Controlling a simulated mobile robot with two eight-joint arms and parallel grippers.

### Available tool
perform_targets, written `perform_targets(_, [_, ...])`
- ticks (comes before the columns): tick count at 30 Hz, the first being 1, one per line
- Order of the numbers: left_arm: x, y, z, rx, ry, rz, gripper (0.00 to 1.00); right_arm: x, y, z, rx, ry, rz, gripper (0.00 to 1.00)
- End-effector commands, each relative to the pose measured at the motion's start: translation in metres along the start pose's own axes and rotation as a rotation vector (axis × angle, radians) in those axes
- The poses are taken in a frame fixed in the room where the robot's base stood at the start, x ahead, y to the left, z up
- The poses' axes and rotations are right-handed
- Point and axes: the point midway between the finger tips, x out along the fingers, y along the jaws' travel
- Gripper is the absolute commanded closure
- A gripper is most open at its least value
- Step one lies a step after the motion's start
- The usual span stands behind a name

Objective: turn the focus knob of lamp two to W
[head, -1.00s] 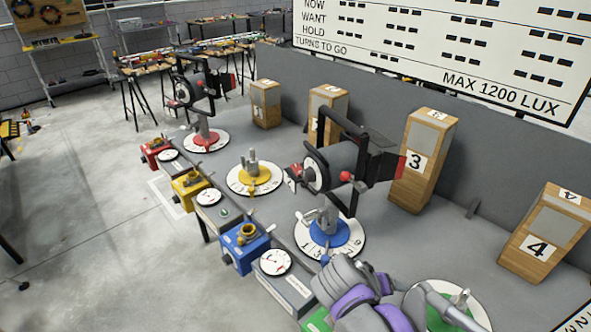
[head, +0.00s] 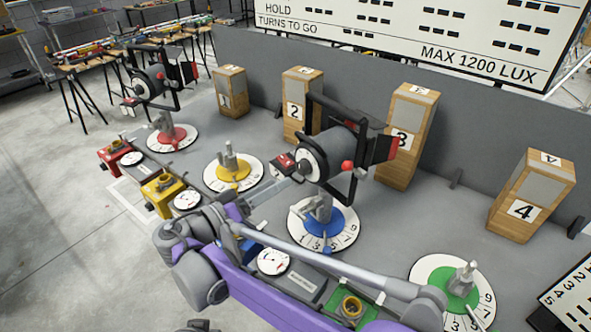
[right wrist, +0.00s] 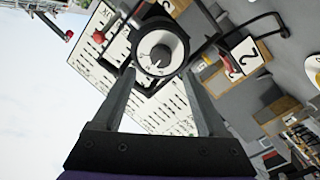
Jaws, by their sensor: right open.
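The nearer lamp (head: 330,155) is black and grey and stands on a blue-centred round dial (head: 325,232). A white round knob dial is on its rear face (head: 312,165); I cannot read a lamp number on it. In the right wrist view this knob (right wrist: 160,52) has a dark centre and faint marks around its rim. My right gripper (right wrist: 159,74) is open, with the knob ahead of and between its fingertips, apart from it as far as I can tell. In the head view the right gripper (head: 283,188) is just below the lamp's rear. My left gripper is not in view.
Another lamp (head: 152,80) stands on a red-centred dial at the left. Yellow (head: 233,172) and green (head: 455,287) dials carry only short posts. Numbered wooden boxes (head: 405,135) stand along the grey back wall. A scoreboard (head: 420,40) is behind.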

Motion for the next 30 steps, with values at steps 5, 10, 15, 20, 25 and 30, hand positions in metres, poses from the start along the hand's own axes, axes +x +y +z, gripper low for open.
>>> perform_targets(5, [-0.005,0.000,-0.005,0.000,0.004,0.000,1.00,0.037,0.001,-0.001,0.000,-0.002,0.003,0.24])
perform_targets(10, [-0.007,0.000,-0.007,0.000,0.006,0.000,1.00,0.062,0.001,0.000,-0.001,-0.002,0.002,0.24])
perform_targets(15, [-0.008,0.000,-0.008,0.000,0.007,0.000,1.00,0.073,0.000,0.000,-0.001,-0.001,0.000,0.24])
perform_targets(20, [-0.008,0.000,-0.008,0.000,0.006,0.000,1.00,0.075,0.000,0.000,-0.001,-0.001,-0.001,0.24])
perform_targets(25, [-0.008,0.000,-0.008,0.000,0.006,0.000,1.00,0.075,0.000,0.000,-0.002,-0.001,-0.001,0.31])
perform_targets(30, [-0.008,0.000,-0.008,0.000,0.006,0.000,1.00,0.074,0.000,0.000,-0.002,-0.001,-0.001,0.62])
